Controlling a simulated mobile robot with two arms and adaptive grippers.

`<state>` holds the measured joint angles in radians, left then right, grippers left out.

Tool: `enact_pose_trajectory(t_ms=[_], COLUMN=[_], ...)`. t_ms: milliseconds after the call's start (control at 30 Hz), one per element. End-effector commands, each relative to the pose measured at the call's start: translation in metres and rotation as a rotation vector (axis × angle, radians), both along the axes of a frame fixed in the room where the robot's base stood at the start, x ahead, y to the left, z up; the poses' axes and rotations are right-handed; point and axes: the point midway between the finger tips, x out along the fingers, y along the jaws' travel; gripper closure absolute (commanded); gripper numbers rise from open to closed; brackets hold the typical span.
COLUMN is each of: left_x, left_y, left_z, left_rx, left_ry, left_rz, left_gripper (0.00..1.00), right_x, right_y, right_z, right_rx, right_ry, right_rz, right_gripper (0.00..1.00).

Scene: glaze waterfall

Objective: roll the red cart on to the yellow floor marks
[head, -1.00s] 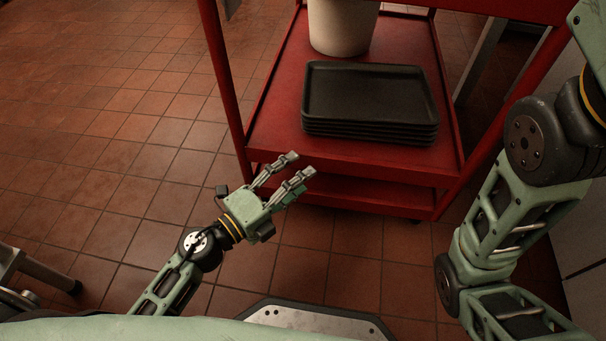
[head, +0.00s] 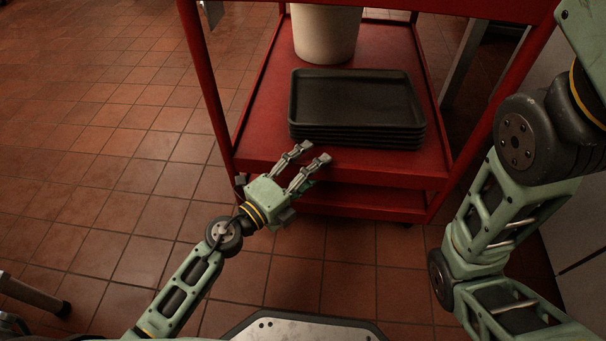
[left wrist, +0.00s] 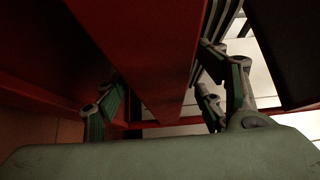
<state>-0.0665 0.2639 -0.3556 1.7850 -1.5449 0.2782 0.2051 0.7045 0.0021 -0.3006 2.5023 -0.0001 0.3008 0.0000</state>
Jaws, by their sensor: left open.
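The red cart (head: 262,135) stands in front of me in the head view, with its posts, a wide shelf and a lower shelf showing. My left gripper (head: 314,152) is at the front edge of the wide shelf, with its two fingers apart. In the left wrist view, the open fingers of my left gripper (left wrist: 160,90) lie on either side of a red bar of the cart (left wrist: 150,50). I cannot tell whether they touch it. My right arm shows at the right of the head view, but its gripper is not in view. No yellow floor marks show.
A stack of black trays (head: 357,100) and a pale bucket (head: 325,35) stand on the cart's shelf. Open tiled floor (head: 110,150) lies to the left. A pale cabinet front (head: 580,260) stands at the right edge.

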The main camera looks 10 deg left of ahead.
Motion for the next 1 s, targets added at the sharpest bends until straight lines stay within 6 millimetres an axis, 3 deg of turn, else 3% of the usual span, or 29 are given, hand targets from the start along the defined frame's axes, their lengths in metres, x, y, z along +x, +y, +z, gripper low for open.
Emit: enact_pose_trajectory(t_ms=[267,1000], left_x=[0.0005,0.0002], left_y=[-0.0004,0.0], left_z=[0.0,-0.0007], left_rx=[0.0,0.003], left_ry=[0.0,0.0], left_rz=[0.0,0.0], left_gripper=[0.38,1.0], right_x=[0.0001,0.0032], right_y=[-0.0003,-0.0002], right_z=[0.0002,-0.0003], right_rx=[0.002,0.002], right_ry=[0.001,0.009], right_rz=[0.001,0.0], right_gripper=[1.0,1.0])
